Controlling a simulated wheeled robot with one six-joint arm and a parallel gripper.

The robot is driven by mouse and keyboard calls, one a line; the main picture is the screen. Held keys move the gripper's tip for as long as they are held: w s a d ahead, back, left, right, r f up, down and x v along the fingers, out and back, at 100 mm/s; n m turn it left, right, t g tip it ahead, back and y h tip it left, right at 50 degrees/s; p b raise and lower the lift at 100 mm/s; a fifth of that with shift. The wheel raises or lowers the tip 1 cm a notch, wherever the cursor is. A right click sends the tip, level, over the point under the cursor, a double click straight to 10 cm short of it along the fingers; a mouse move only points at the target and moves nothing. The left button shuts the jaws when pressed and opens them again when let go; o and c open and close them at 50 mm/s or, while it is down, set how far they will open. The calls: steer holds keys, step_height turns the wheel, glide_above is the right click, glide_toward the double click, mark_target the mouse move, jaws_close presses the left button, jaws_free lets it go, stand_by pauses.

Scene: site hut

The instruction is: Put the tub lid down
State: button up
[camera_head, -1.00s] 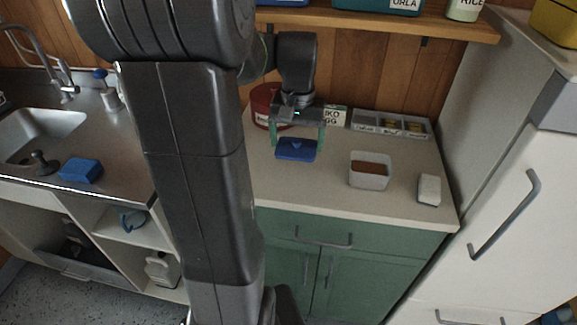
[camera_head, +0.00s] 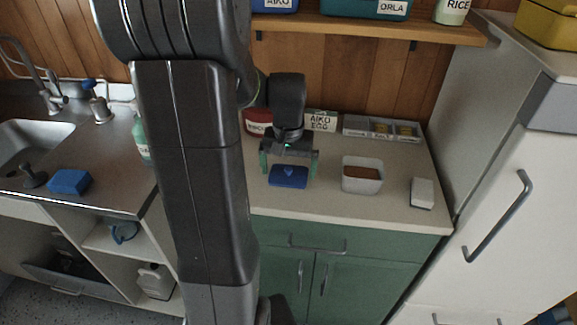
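The blue tub lid (camera_head: 288,176) is between the green fingers of my gripper (camera_head: 290,166), over the left part of the pale counter (camera_head: 330,205). It moves along with the gripper, so my gripper is shut on it. The lid looks about level, with a darker blue mark on top. I cannot tell whether its underside touches the counter. The open white tub (camera_head: 362,185) with brown contents stands on the counter to the right of the lid, apart from it.
Behind are a red tin (camera_head: 258,121), an AIKO EGG box (camera_head: 321,121) and a grey compartment tray (camera_head: 381,137). A white block (camera_head: 422,193) lies right of the tub. A shelf (camera_head: 370,28) hangs above. The counter in front of the lid is clear.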

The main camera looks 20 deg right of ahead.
mark_target(289, 169)
step_height(289, 169, up, 12)
steer(key=p, duration=0.1)
steer(key=shift+r, duration=0.2)
stand_by(0.3)
steer(key=shift+f, duration=0.1)
step_height(289, 169, down, 13)
steer(key=shift+r+b, duration=0.1)
steer(key=shift+b, duration=0.55)
steer(key=shift+r+p, duration=0.35)
steer(key=shift+r, duration=1.65)
